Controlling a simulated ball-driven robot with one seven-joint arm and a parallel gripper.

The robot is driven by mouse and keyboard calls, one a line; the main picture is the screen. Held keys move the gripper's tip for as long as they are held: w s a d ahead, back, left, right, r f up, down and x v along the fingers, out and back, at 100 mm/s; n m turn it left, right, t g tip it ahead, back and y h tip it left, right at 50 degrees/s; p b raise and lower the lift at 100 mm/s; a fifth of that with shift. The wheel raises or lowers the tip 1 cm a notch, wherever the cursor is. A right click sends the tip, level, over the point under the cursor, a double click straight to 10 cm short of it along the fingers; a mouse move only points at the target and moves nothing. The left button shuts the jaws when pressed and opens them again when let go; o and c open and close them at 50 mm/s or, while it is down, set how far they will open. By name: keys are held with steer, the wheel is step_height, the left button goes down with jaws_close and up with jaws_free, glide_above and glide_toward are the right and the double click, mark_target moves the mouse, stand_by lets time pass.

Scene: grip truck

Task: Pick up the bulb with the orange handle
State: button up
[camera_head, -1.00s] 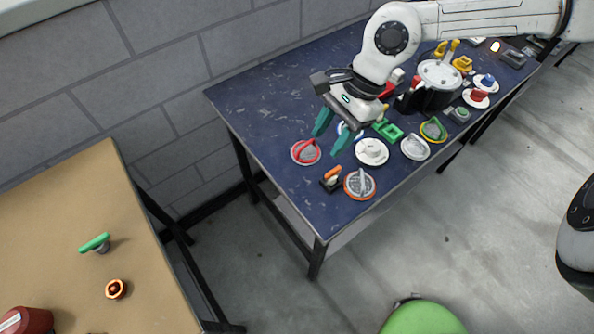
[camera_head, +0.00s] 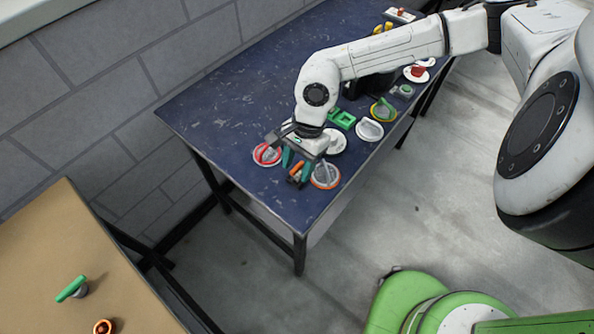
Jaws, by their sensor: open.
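The small piece with the orange handle (camera_head: 296,168) and a dark base sits on the blue table, near its front left end. I take it to be the bulb, but no bulb shape can be made out. My gripper (camera_head: 298,173) points down over it with teal fingers open, one on each side of the handle. I cannot tell if they touch it. The gripper partly hides the piece.
Close by on the blue table (camera_head: 222,110) are an orange-rimmed disc (camera_head: 326,176), a red-rimmed disc (camera_head: 267,157), a white disc (camera_head: 336,148) and a green block (camera_head: 343,118). A tan table (camera_head: 50,240) holds a green-handled piece (camera_head: 72,288).

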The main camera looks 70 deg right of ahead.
steer(key=shift+a+f, duration=0.15)
steer(key=shift+f, duration=0.4)
steer(key=shift+c, duration=0.5)
jaws_close()
